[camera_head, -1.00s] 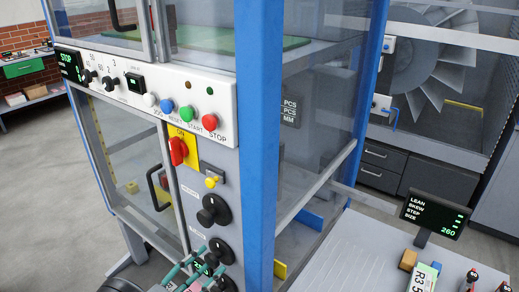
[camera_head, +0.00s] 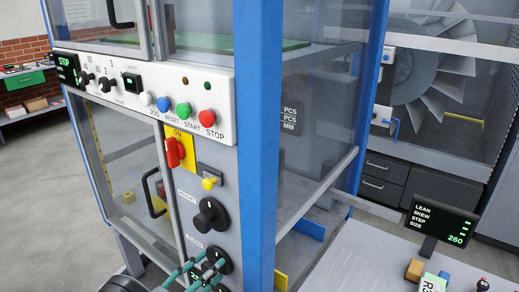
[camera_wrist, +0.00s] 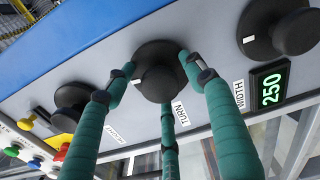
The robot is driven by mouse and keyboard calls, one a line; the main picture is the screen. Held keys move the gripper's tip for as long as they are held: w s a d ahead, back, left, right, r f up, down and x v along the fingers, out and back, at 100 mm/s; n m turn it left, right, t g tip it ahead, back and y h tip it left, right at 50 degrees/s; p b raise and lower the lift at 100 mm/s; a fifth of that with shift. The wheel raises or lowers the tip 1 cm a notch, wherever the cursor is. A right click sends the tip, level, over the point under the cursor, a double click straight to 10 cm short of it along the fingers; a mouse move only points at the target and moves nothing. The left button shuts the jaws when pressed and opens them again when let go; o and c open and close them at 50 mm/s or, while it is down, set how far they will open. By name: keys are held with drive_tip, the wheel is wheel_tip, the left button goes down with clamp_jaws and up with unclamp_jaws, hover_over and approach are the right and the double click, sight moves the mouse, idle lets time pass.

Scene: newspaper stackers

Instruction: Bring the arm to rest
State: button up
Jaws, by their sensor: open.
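My gripper (camera_wrist: 158,80) has teal fingers spread around a black round knob (camera_wrist: 157,72) on the machine's panel, beside the label TURN. Its fingertips are near the knob's base; I cannot tell whether any touches it. The gripper is open. In the head view the gripper (camera_head: 203,270) shows at the lower edge, in front of the lower knob, and most of my arm is out of the picture.
Other knobs (camera_wrist: 72,97) (camera_wrist: 290,35) stand close on both sides, with a 250 display (camera_wrist: 270,89). A red switch (camera_head: 174,152) and coloured buttons sit higher on the panel. A blue post (camera_head: 258,150) is to the right, and a table (camera_head: 365,255) with a screen (camera_head: 442,218) beyond.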

drive_tip(key=m+b, duration=0.1)
drive_tip(key=m, duration=0.1)
drive_tip(key=m+b, duration=0.1)
drive_tip(key=m, duration=0.1)
drive_tip(key=m+b, duration=0.1)
drive_tip(key=shift+f+m, duration=0.25)
drive_tip(key=shift+m, duration=0.15)
drive_tip(key=m+b, duration=0.2)
drive_tip(key=m, duration=0.1)
drive_tip(key=shift+r, duration=0.25)
